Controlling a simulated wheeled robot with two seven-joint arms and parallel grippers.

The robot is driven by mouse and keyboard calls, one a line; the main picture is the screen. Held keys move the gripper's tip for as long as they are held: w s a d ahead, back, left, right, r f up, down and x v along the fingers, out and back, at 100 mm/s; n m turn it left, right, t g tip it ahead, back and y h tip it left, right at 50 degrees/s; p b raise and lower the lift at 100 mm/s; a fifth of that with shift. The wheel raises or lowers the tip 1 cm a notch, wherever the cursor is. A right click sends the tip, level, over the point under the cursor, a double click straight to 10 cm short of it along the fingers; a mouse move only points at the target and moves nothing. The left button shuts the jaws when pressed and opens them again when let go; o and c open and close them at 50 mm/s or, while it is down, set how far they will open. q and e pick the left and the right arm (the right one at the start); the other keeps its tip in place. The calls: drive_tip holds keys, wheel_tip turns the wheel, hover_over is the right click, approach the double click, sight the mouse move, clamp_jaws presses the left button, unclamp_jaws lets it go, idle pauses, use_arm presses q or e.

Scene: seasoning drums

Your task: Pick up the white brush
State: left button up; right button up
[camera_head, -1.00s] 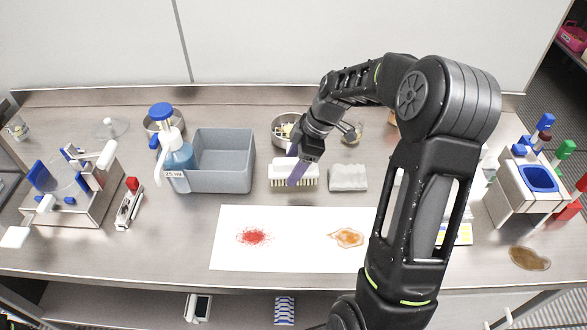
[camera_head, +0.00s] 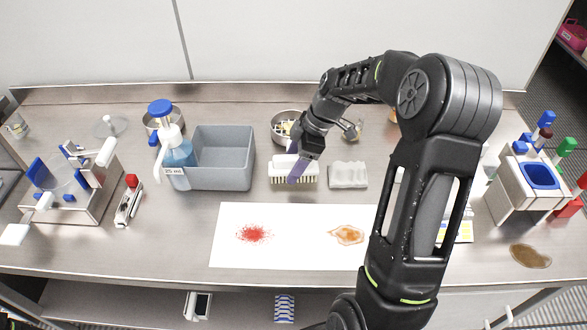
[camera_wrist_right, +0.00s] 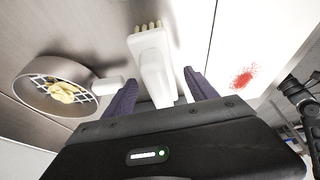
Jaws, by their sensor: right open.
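The white brush (camera_head: 281,172) lies bristles toward the front on the steel bench, between the grey bin and a white block. In the right wrist view the brush (camera_wrist_right: 152,62) runs between the two purple fingers. My right gripper (camera_head: 293,168) is at the brush, with its fingers (camera_wrist_right: 163,90) open on either side of the brush body. A clear gap shows between the brush and the right-hand finger. The head view hides part of the brush behind the gripper. My left gripper is not in view.
A grey bin (camera_head: 222,183) stands left of the brush, with a blue-capped bottle (camera_head: 178,155) beside it. A white ridged block (camera_head: 348,176) is close on the right. A metal bowl (camera_wrist_right: 28,88) sits behind. A white sheet (camera_head: 290,255) with red and orange stains lies in front.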

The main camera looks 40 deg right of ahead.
drive_tip(key=shift+f, duration=0.15)
drive_tip(key=shift+c, duration=0.6)
clamp_jaws()
idle(0.5)
